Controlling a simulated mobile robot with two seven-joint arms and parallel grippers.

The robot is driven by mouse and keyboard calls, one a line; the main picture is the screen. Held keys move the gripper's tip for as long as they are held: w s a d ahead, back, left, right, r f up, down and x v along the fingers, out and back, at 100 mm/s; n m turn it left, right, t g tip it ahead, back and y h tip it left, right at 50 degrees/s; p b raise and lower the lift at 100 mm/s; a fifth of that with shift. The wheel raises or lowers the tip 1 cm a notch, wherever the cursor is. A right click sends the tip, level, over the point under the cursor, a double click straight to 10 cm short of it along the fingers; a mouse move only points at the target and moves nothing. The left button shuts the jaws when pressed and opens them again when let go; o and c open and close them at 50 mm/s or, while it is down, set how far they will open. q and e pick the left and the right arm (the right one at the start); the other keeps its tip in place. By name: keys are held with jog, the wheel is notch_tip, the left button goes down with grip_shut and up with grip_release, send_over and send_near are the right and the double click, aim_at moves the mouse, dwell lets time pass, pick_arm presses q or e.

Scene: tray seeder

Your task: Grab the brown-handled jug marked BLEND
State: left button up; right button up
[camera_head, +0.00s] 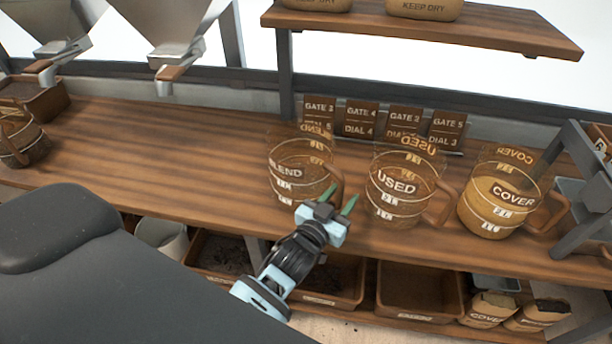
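The clear jug marked BLEND (284,174) stands upright on the wooden bench, with its brown handle (336,186) on its right side. It looks empty. My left gripper (338,204) is just in front of the jug's handle, with its two green-tipped fingers spread apart and nothing seen between them. Whether a finger touches the handle I cannot tell. My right gripper is not in view.
A clear USED jug (392,188) stands close on the right, then a COVER jug (490,208) filled with tan material. Gate and dial cards (362,120) stand behind. Another jug (18,142) is at far left. Bins (420,290) sit below the bench (170,150). The bench's middle left is clear.

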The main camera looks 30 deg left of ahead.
pick_arm(q)
jog(key=shift+w, duration=0.8)
grip_shut()
jog(key=shift+r, duration=0.1)
